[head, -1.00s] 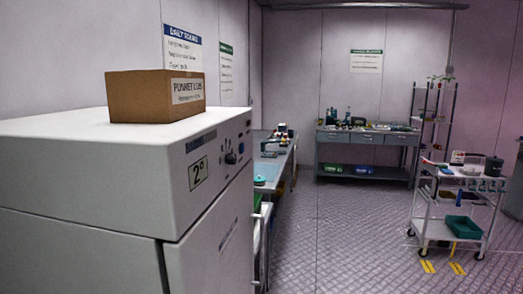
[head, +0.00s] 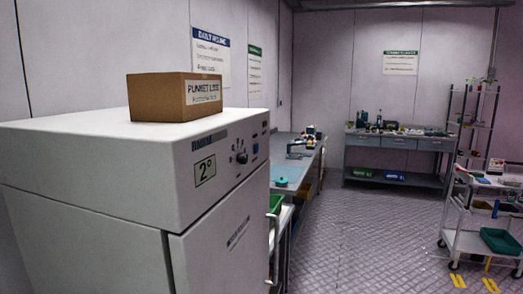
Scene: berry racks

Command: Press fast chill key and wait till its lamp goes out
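A white chiller cabinet (head: 90,180) fills the left of the head view, seen at an angle. A small dark spot sits farther right near the panel's edge. I cannot tell which is the fast chill key, and no lit lamp can be made out. My gripper is not in view.
A cardboard box (head: 165,98) sits on top of the cabinet. A grey bench (head: 306,165) runs along the wall beyond it. A drawer table (head: 388,143) stands at the back. A white cart (head: 465,243) stands at right. The patterned floor (head: 375,235) between is clear.

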